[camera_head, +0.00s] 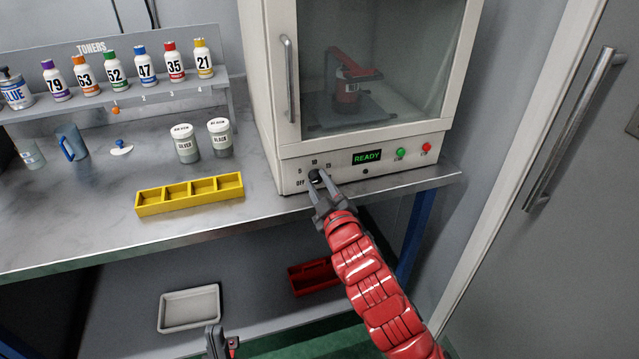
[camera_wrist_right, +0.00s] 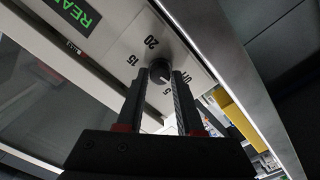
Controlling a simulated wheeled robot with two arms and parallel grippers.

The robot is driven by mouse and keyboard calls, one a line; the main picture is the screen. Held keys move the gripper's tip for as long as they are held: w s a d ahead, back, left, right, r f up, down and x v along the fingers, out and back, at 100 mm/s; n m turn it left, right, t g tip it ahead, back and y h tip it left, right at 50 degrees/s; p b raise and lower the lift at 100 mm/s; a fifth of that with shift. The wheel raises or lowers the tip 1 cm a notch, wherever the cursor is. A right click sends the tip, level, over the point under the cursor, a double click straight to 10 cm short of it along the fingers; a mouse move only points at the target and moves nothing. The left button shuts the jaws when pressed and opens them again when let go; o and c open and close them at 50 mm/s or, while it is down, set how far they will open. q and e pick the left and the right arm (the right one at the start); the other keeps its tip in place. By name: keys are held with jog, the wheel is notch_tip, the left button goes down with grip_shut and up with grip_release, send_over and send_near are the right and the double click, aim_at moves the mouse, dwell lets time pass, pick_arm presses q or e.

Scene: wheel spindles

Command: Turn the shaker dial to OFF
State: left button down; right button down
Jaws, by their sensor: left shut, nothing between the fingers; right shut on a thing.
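The shaker dial (camera_head: 315,175) is a small dark round knob on the lower front panel of the white shaker cabinet (camera_head: 285,140). Numbers are printed around it, with OFF at its lower left in the head view. My right gripper (camera_head: 322,189) is shut on the dial. In the right wrist view the dial (camera_wrist_right: 160,72) sits between the two fingertips of this gripper (camera_wrist_right: 164,84). The fingers hide part of the dial, and I cannot tell clearly where its pointer stands. My left gripper (camera_head: 219,345) is shut and empty at the bottom edge, below the bench.
A green READY display (camera_head: 367,156), a green button (camera_head: 400,153) and a red button (camera_head: 426,147) are right of the dial. A yellow divided tray (camera_head: 190,195) lies to the left on the bench. Toner bottles (camera_head: 115,68) stand on a rack behind. The cabinet door is closed.

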jog(key=shift+n+p, duration=0.3)
jog(key=shift+n, duration=1.4)
jog(key=shift+f+n, duration=0.1)
jog(key=shift+n, duration=0.2)
jog(key=c, duration=0.6)
grip_release()
jog(key=shift+o, duration=0.2)
jog(key=shift+s, duration=0.15)
